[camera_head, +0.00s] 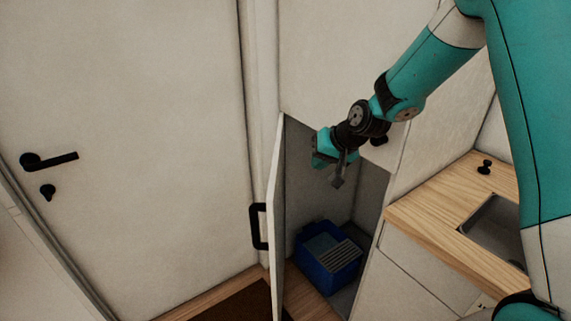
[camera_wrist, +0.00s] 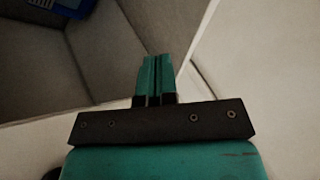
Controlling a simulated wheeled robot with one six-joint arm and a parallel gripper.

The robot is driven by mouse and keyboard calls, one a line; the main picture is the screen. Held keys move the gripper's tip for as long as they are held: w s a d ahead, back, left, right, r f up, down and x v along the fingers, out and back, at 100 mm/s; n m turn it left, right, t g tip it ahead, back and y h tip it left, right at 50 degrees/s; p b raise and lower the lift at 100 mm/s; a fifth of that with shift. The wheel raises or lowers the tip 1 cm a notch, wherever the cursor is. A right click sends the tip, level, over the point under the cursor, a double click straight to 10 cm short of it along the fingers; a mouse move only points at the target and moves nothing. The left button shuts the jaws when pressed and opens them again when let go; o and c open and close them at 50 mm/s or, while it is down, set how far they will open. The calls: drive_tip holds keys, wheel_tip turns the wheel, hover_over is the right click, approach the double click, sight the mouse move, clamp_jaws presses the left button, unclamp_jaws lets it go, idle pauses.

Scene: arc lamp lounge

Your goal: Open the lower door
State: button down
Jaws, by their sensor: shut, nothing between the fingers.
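The lower door (camera_head: 276,215) is a white panel that stands swung open toward me, seen nearly edge-on in the head view. Its black handle (camera_head: 259,227) is on the left face. Behind it the grey cupboard interior (camera_head: 370,200) shows. My gripper (camera_head: 337,180) is shut and empty, in the cupboard opening near its top, right of the door and apart from the handle. In the wrist view the shut fingers (camera_wrist: 156,75) show at the middle, with the grey interior (camera_wrist: 100,60) to the left and a pale panel (camera_wrist: 260,70) to the right.
A blue crate (camera_head: 328,256) sits on the cupboard floor. A wooden counter (camera_head: 440,210) with a sink (camera_head: 500,228) is at the right. A white room door (camera_head: 120,130) with a black lever handle (camera_head: 48,160) is at the left. A dark mat (camera_head: 235,303) lies on the floor.

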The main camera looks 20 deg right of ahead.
drive_tip(key=w+a+f+p, duration=0.4)
drive_tip(key=w+a+f, duration=0.2)
drive_tip(key=a+f, duration=0.1)
drive_tip(key=shift+f, duration=0.35)
